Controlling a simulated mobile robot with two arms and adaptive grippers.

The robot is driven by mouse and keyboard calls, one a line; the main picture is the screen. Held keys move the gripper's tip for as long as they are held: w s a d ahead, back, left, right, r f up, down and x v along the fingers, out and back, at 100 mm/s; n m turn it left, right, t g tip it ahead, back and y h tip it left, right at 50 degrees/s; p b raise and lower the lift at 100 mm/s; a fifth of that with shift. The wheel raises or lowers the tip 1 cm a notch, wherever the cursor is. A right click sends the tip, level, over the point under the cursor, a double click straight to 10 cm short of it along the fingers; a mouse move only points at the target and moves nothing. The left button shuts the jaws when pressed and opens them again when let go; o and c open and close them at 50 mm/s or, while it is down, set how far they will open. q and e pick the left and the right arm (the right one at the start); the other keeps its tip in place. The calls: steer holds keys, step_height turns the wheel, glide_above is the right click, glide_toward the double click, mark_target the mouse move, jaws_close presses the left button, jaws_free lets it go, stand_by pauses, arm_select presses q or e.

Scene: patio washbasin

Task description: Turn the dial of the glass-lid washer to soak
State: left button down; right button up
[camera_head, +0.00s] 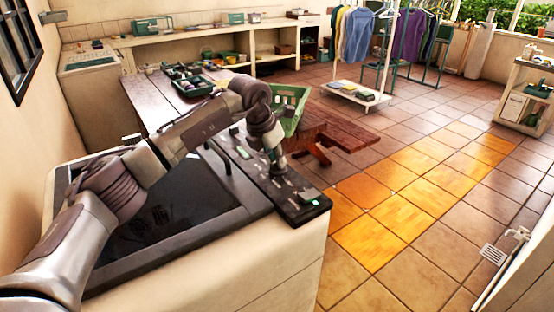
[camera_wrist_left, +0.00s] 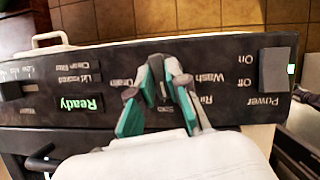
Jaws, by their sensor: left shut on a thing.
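The glass-lid washer, with its dark glass lid (camera_head: 165,215), fills the lower left of the head view. Its black control panel (camera_head: 262,178) runs along the right edge. My left gripper (camera_head: 279,167) reaches down to this panel. In the left wrist view, my left gripper (camera_wrist_left: 158,90) is shut on the dial (camera_wrist_left: 153,94), which is mostly hidden between the fingers. The labels Drain, Rinse and Wash appear upside down around it; Rinse and a label between the fingers are partly covered. I cannot tell the dial's pointer direction. My right gripper is not in view.
A power switch (camera_wrist_left: 274,70) with a green light sits at one end of the panel, and a green Ready display (camera_wrist_left: 80,104) lies on the other side of the dial. A green basket (camera_head: 290,105) and wooden bench (camera_head: 340,135) stand beyond the washer. Tiled floor is open to the right.

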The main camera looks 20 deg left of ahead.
arm_select(q)
steer(key=m+h, duration=0.1)
steer(key=m, duration=0.1)
steer(key=m+g+p, duration=0.1)
steer(key=m, duration=0.2)
steer(key=shift+w+a+r+m+h, duration=0.1)
steer(key=shift+m+h, duration=0.2)
steer(key=shift+h, duration=0.1)
steer(key=shift+m+g+h+p, duration=0.3)
steer(key=shift+m+g+p, duration=0.45)
steer(key=shift+m, duration=1.45)
steer(key=shift+g, duration=0.25)
steer(key=c, duration=1.1)
jaws_free()
steer(key=shift+c, duration=0.2)
steer(key=w+v, duration=0.1)
steer(key=v, duration=1)
steer(key=shift+s+a+r, duration=0.25)
steer(key=shift+s+r, duration=0.1)
steer(key=shift+s, duration=0.15)
